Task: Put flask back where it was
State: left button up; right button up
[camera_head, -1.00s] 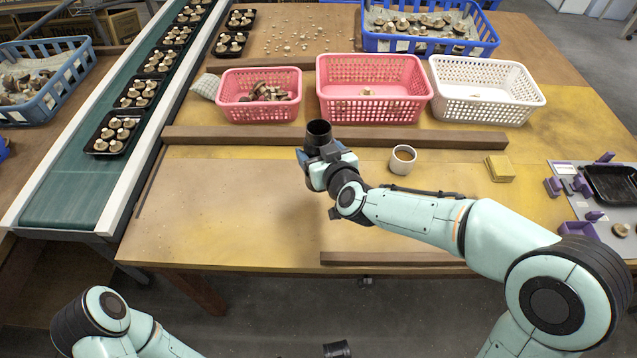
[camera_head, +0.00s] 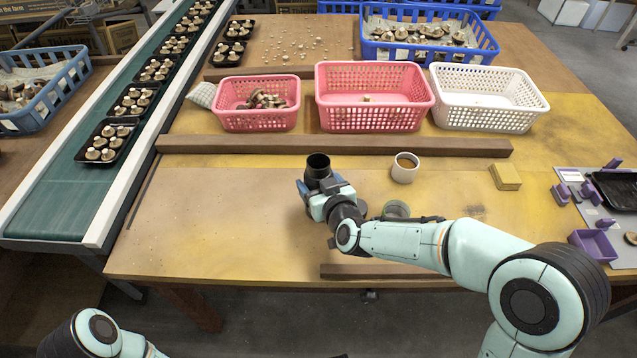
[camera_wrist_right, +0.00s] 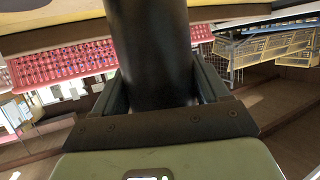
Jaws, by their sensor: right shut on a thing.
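The flask is a dark, upright cylinder with an open round top (camera_head: 318,165), near the middle of the table. My right gripper (camera_head: 315,184) is shut on it. In the right wrist view the dark flask body (camera_wrist_right: 150,50) stands between the two fingers. The gripper hides its lower part, so I cannot tell whether its base touches the table. A white cup with brown contents (camera_head: 405,168) stands to its right. My left gripper is not in view; only part of the left arm shows at the lower left.
A small round grey-green object (camera_head: 396,209) shows just behind my right forearm. A long wooden bar (camera_head: 420,147) lies behind the flask, with baskets beyond. A yellow sponge-like block (camera_head: 505,177) lies to the right. The table left of the flask is clear.

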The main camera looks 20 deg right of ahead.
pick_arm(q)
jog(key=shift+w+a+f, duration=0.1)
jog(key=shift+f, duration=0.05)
pick_arm(e)
jog(key=o, duration=1.8)
jog(key=shift+f, duration=0.1)
jog(key=shift+c, duration=0.2)
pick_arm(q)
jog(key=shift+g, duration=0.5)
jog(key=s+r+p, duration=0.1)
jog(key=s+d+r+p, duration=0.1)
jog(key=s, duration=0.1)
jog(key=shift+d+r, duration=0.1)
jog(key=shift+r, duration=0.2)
pick_arm(e)
jog(key=v, duration=1.2)
jog(key=shift+a, duration=0.1)
